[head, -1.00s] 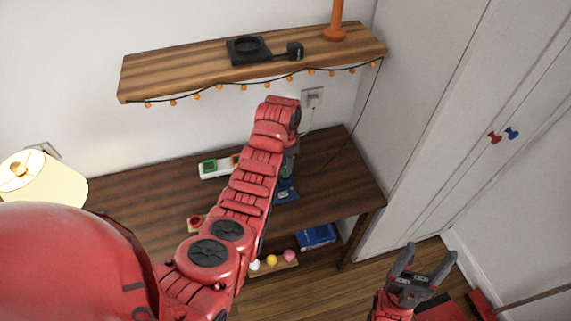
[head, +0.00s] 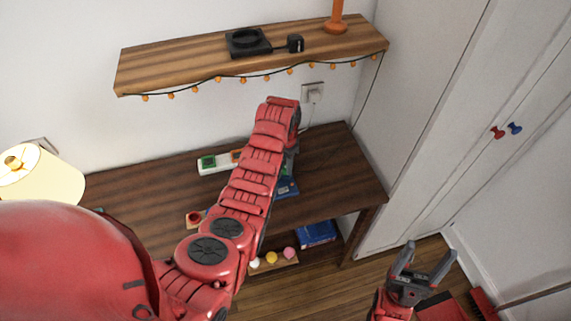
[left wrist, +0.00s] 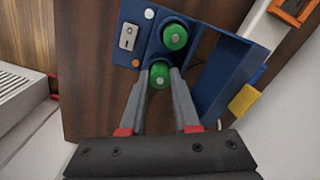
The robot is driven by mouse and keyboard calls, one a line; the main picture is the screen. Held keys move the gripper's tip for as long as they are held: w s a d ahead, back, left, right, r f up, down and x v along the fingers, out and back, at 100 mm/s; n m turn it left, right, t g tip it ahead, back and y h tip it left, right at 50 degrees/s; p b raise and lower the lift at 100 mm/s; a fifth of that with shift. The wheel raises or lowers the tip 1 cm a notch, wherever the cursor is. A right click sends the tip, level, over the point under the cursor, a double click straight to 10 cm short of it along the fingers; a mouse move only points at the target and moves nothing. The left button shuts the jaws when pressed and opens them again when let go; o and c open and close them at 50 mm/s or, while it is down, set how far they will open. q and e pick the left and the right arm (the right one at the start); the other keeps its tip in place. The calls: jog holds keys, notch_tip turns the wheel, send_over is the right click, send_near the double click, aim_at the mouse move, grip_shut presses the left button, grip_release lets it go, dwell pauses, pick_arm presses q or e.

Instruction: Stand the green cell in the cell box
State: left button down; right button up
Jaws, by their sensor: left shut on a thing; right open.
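A green cell (left wrist: 159,75) with a pale round end is between the fingertips of my left gripper (left wrist: 160,80) in the left wrist view; the gripper is shut on it. A second green cell (left wrist: 175,36) stands just beyond it, at the blue cell box (left wrist: 222,78), which has a white switch on one side. The held cell is over or at the box's blue part; I cannot tell how deep. My right gripper (head: 424,262) is open and empty.
A white holder with a green square (head: 208,162) is left of my arm on the dark wooden table (head: 335,165). A yellow tab (left wrist: 245,99) is by the blue box. A lamp (head: 38,175) stands at the left. A wall shelf (head: 190,67) hangs above; the table's right part is clear.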

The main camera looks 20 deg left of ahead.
pick_arm(q)
jog(key=shift+f, duration=0.4)
jog(key=c, duration=0.6)
grip_release()
jog(key=shift+r, duration=0.1)
jog(key=shift+o, duration=0.2)
jog(key=shift+w+r+b, duration=0.1)
jog(key=shift+r+b, duration=0.3)
jog(key=shift+r, duration=0.05)
notch_tip(320, 180, up, 6)
jog(key=shift+r+p, duration=0.1)
jog(key=shift+p, duration=0.3)
notch_tip(320, 180, up, 10)
jog(key=p, duration=0.6)
jog(key=shift+r, duration=0.15)
